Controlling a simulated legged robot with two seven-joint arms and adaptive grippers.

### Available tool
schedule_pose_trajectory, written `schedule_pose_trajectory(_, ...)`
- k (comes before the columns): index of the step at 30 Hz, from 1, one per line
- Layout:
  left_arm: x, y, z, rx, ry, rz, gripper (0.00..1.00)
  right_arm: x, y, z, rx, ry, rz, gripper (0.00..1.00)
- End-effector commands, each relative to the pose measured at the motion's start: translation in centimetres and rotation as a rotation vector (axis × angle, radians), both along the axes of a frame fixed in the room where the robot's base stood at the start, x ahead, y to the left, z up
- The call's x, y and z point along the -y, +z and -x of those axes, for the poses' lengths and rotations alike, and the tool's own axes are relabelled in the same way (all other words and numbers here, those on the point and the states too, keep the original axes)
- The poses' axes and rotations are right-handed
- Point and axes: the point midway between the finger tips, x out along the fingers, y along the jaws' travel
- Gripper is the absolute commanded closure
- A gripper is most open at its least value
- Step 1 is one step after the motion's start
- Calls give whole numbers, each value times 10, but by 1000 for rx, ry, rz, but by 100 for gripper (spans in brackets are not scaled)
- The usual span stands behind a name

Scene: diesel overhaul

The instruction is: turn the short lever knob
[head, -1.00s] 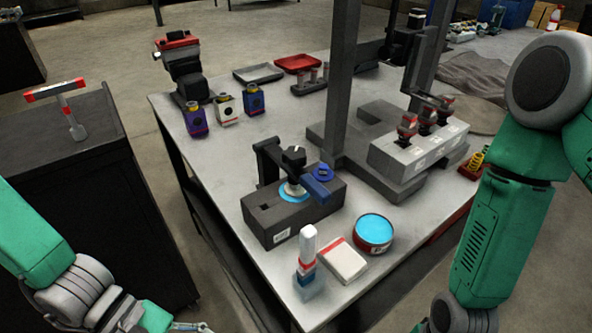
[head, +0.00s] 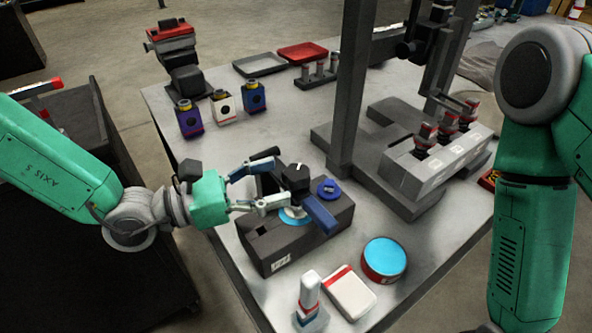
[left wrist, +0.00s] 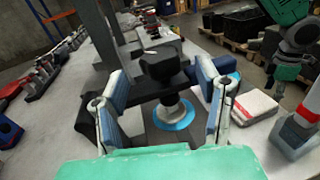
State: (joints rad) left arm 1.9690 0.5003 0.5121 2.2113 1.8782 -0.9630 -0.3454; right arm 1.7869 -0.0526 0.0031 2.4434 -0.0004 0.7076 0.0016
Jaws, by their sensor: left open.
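A black knob (head: 295,177) with a white mark on top stands on a post over a light blue disc (head: 293,215) on a dark grey box (head: 290,252). A blue bar (head: 320,215) slopes down beside it. My left gripper (head: 275,180) is open, with its fingers reaching toward the knob from the left. In the left wrist view, the knob (left wrist: 162,62) lies ahead, between the line of the two spread fingers (left wrist: 162,95). I see no clear contact. The right arm shows at the right, but its gripper is out of view.
A blue round cap (head: 328,187) sits on the box. A red tin with a blue top (head: 384,260), a white-and-red box (head: 349,293) and a white bottle (head: 308,292) stand nearby in front. A dark upright post (head: 345,90) rises behind the box.

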Motion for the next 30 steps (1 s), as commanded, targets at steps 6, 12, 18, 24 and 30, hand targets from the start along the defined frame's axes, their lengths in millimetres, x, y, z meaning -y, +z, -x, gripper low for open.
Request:
schedule_pose_trajectory(6, 29, 0, -12, 1, -1, 1, 42, -1, 3, -2, 3, 1, 0, 42)
schedule_pose_trajectory(12, 39, 0, -16, 1, 1, 2, 42, -1, 3, -2, 3, 1, 0, 42)
schedule_pose_trajectory(18, 40, 0, -17, 0, 1, 1, 42, -1, 3, -2, 2, 1, 0, 42)
schedule_pose_trajectory(24, 39, 0, -17, 0, 1, 1, 93, -1, 3, -2, 2, 1, 0, 42)
schedule_pose_trajectory(30, 39, 0, -18, 0, -7, 3, 93, -1, 3, -2, 2, 1, 0, 42)
